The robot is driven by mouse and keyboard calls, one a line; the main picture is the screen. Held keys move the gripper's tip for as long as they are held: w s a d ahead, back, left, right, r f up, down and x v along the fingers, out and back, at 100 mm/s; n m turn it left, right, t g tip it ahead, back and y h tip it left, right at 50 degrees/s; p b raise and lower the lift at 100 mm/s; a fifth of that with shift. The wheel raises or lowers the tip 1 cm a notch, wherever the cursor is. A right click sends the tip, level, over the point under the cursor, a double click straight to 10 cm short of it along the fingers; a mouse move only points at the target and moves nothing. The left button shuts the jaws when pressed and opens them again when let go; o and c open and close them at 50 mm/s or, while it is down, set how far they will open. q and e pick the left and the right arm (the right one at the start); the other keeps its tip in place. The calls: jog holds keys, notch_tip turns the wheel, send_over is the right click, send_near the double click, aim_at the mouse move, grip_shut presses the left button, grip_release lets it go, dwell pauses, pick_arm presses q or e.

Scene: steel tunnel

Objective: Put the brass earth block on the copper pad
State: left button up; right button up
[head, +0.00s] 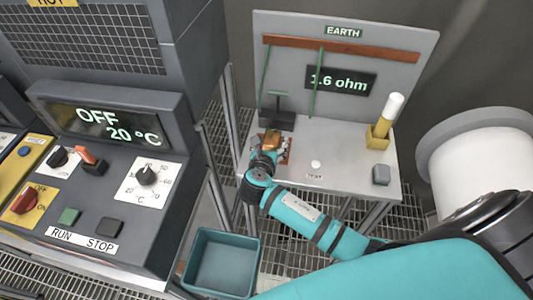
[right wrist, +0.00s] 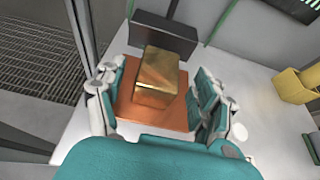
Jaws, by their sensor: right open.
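The brass earth block (right wrist: 158,78) rests on the copper pad (right wrist: 128,112), which is a flat orange-brown plate on the grey bench. In the head view the block (head: 271,138) and the pad (head: 290,148) show at the bench's left side, partly hidden by my right gripper (head: 268,157). In the right wrist view my right gripper (right wrist: 156,88) is open, with one finger on each side of the block. Gaps show between the fingers and the block. The block looks flat on the pad. My left gripper is not in view.
A dark block with a green handle (head: 278,118) stands just behind the pad. A white button (head: 315,165), a grey cube (head: 381,175) and a yellow holder (head: 377,138) are to the right. A teal bin (head: 222,235) is below the bench. A control console (head: 100,185) stands left.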

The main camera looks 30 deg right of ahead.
jog(key=v, duration=0.8)
jog(key=shift+s+a+r+b, duration=0.15)
jog(key=shift+s+b, duration=0.05)
jog(key=shift+b, duration=0.15)
